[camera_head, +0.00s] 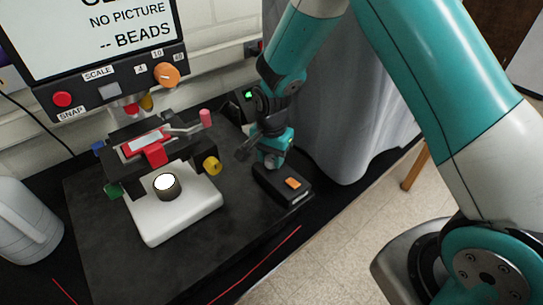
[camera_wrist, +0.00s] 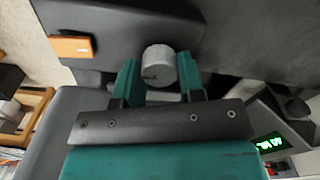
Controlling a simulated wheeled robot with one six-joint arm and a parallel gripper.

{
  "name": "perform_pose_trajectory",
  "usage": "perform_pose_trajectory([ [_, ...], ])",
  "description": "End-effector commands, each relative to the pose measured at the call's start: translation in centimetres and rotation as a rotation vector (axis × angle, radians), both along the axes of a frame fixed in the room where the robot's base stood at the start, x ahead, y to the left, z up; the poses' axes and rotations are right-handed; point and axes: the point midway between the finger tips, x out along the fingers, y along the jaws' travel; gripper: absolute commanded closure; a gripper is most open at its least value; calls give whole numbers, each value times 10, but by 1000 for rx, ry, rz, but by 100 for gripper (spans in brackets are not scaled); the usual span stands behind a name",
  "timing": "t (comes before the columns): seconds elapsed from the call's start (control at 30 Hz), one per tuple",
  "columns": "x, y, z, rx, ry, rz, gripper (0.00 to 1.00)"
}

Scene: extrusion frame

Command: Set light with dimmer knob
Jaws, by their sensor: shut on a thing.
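The dimmer is a black box (camera_head: 275,186) with an orange switch (camera_head: 293,183), at the right edge of the dark mat. Its grey round knob (camera_wrist: 160,64) shows in the wrist view, with a dark mark on its face. My gripper (camera_head: 272,160) is over the far part of the box and hides the knob in the head view. In the wrist view its teal fingers (camera_wrist: 159,72) are shut on the knob, one on each side. The light is a round lamp (camera_head: 166,182), glowing white on the white base (camera_head: 178,219) of the microscope-like stand.
A screen (camera_head: 90,35) reading "NO PICTURE" and "-- BEADS" hangs above a panel with an orange dial (camera_head: 167,75) and red SNAP button (camera_head: 62,99). The stand carries colored knobs and a pink-tipped lever (camera_head: 205,118). A white jug (camera_head: 25,225) is at left. A grey curtain (camera_head: 345,110) hangs behind my arm.

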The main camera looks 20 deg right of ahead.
Motion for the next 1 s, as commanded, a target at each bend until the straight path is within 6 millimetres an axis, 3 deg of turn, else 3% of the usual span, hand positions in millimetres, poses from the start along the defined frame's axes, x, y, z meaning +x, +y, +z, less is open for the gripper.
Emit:
perform_pose_trajectory([
  [0.37, 1, 1, -1, 1, -1, 168, 88],
  [1.0, 2, 2, 0, 1, -2, 732, 88],
])
